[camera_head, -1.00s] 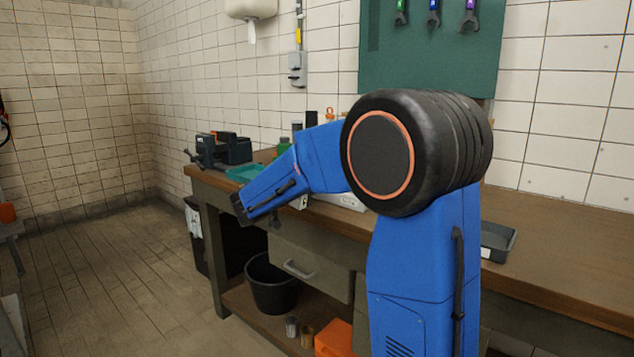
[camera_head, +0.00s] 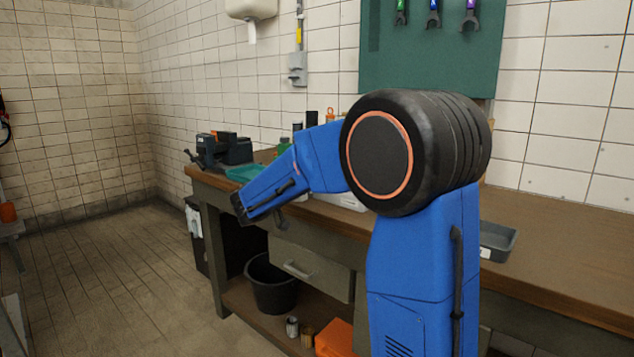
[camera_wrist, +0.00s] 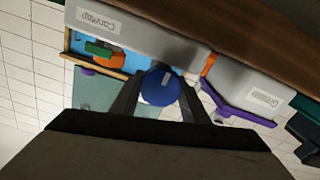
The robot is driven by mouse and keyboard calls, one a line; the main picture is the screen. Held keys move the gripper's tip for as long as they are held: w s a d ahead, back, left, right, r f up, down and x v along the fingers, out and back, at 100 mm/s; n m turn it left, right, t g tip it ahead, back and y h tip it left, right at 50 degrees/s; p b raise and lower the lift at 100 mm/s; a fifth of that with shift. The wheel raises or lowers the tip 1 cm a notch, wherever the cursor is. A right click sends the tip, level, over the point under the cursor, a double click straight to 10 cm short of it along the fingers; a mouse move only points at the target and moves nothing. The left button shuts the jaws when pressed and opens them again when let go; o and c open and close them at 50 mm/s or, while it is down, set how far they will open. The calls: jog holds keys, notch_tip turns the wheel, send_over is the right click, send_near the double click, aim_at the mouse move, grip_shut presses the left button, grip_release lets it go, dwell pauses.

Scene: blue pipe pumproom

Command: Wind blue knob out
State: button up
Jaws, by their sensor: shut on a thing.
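The blue knob (camera_wrist: 160,88) is round, with a pale mark on its face, and sits in the middle of the wrist view. My gripper (camera_wrist: 160,98) has its two dark fingers on either side of the knob and is shut on it. What the knob is mounted on is mostly hidden behind the knob and the fingers. In the head view, my blue arm reaches left over the workbench's front edge, and the knob cannot be seen there.
In the wrist view, a grey labelled box (camera_wrist: 135,32) and a second grey box with purple trim (camera_wrist: 242,90) are close by the knob. The head view shows the wooden bench (camera_head: 560,250), a vise (camera_head: 222,148), a teal tray (camera_head: 243,172) and a black bucket (camera_head: 271,285).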

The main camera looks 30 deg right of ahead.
jog(key=o, duration=1.1)
jog(key=shift+c, duration=0.2)
jog(key=v, duration=1.7)
jog(key=shift+a, duration=0.2)
